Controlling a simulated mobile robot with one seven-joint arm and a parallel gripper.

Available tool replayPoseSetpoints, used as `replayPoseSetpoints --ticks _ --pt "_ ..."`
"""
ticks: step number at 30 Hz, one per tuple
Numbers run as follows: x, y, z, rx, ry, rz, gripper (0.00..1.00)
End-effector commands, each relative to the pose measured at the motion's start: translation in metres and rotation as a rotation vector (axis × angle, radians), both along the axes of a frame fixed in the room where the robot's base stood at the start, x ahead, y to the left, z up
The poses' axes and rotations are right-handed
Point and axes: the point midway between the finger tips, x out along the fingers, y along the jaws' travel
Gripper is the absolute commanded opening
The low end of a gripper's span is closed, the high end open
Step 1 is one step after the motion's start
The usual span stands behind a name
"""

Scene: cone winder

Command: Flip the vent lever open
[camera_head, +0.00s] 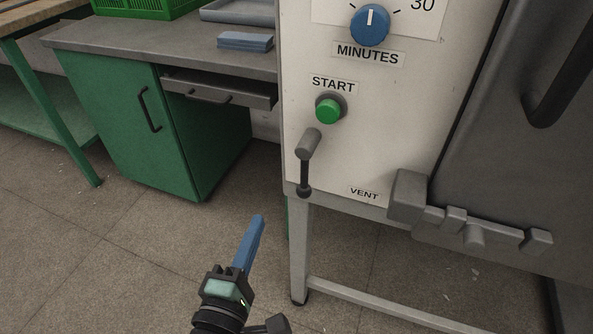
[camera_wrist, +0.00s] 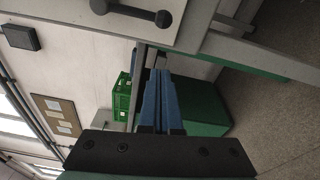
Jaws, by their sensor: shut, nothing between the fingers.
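The vent lever (camera_head: 305,170) is on the lower left of the white machine panel. Its dark rod hangs down from a grey cylindrical hub and ends in a dark knob, left of the VENT label (camera_head: 364,193). The lever also shows at the top of the wrist view (camera_wrist: 130,11), lying across the picture there. My gripper (camera_head: 259,220) has blue fingers pointing up, below and left of the lever and apart from it. In the wrist view the fingers (camera_wrist: 161,73) are together and hold nothing.
The green START button (camera_head: 327,110) and blue MINUTES dial (camera_head: 370,25) sit above the lever. A grey latch (camera_head: 473,228) and dark door (camera_head: 540,120) are at right. A green cabinet (camera_head: 165,130) with a slightly projecting drawer (camera_head: 220,88) is at left. Floor between is open.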

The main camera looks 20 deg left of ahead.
Motion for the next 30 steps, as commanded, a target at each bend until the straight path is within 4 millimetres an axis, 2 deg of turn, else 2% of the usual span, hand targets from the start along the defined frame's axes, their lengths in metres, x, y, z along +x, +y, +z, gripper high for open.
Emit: replayPoseSetpoints --ticks 6,17,23,30 --pt "-0.009 0.007 -0.002 -0.055 0.014 0.015 0.00" --pt "-0.007 0.007 -0.003 -0.054 0.014 0.014 0.00" --pt "0.012 0.009 -0.002 -0.054 0.011 0.013 0.00" --pt "0.052 0.013 -0.004 -0.054 0.011 0.012 0.00"
